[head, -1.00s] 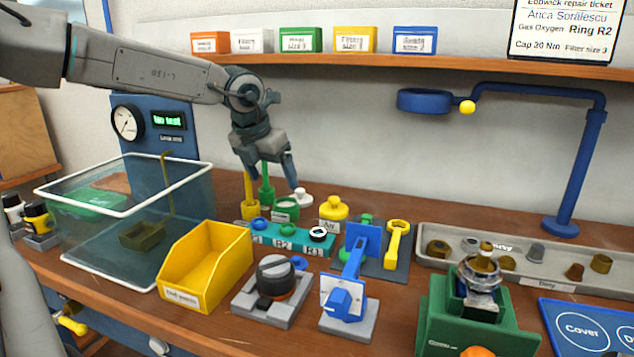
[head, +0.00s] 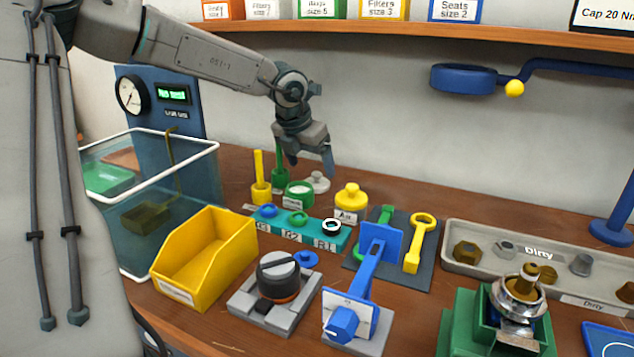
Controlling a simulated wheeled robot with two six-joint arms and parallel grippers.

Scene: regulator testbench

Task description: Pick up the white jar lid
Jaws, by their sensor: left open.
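The white jar lid (head: 318,182), a small pale disc with a knob, sits on the bench behind the row of pots. It is between the green jar (head: 299,192) and the yellow lidded jar (head: 351,196). My left gripper (head: 304,165) is open and empty, pointing down with its fingers apart. In the picture its right fingertip is just above and right of the lid's knob. The gap in depth between the fingers and the lid is hard to tell. My right gripper is not in view.
Upright yellow (head: 260,185) and green tools stand left of the lid. A teal ring rack (head: 300,232) is in front. A yellow bin (head: 205,258) and a clear tank (head: 150,200) are at left. A shelf (head: 420,28) runs above.

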